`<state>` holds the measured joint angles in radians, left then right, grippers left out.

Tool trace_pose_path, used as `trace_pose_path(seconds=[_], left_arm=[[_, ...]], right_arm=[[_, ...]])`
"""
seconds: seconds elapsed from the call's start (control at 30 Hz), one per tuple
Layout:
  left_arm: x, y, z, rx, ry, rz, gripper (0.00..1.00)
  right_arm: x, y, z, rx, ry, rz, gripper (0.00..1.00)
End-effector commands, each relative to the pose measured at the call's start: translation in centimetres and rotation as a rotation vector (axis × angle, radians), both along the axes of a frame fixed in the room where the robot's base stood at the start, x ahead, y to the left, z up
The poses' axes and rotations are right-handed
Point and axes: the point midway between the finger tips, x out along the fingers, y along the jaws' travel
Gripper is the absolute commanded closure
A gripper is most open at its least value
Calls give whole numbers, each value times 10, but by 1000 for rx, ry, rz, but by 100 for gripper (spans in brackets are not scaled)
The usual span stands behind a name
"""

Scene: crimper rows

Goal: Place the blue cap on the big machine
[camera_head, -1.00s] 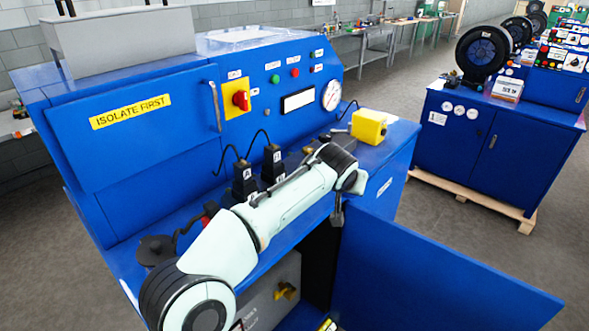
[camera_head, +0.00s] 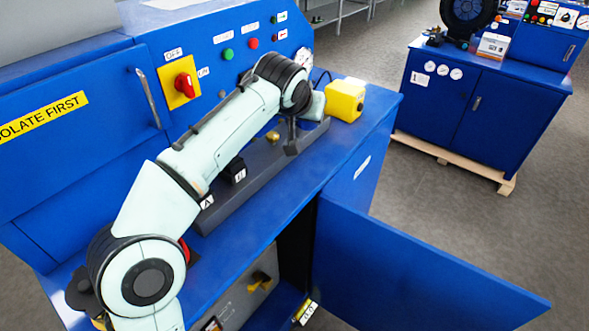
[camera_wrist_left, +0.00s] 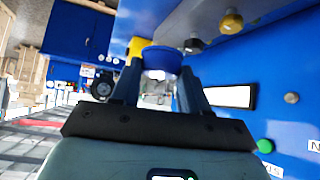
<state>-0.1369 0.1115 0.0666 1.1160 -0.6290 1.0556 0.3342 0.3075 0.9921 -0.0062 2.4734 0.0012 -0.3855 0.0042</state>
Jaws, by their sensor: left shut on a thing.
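My left gripper (camera_wrist_left: 160,75) is shut on the blue cap (camera_wrist_left: 162,58), a round blue piece between its two dark fingers in the left wrist view. In the head view my left arm reaches across the worktop of the big blue machine (camera_head: 115,75), its wrist in front of the upright control panel. The cap cannot be made out there, and the fingertips are mostly hidden. In the wrist view the cap is close to the machine's blue panel; I cannot tell whether they touch. My right gripper is not in view.
A yellow box (camera_head: 345,100) stands at the worktop's right end. A red rotary switch (camera_head: 184,85) and buttons are on the panel. A dark rail (camera_head: 255,180) lies under my arm. A blue door (camera_head: 410,270) stands open below. Another blue machine (camera_head: 485,115) stands right, across free floor.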

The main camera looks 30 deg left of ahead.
Motion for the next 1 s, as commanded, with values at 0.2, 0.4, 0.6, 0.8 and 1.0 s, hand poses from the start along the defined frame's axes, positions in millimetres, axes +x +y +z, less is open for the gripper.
trace_pose_path(seconds=[0.2, 0.4, 0.6, 0.8, 1.0], left_arm=[[-1, 1, -65, 0, 5, 1, 83], [-1, 1, -99, 0, 1, 1, 83], [0, 0, -116, 0, 2, 1, 83], [0, 0, -144, -1, 1, 1, 83], [0, 0, -148, 0, -1, 1, 83]], right_arm=[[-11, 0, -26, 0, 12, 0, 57], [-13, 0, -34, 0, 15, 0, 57], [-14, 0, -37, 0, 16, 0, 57], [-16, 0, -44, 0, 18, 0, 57], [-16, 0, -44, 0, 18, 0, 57]])
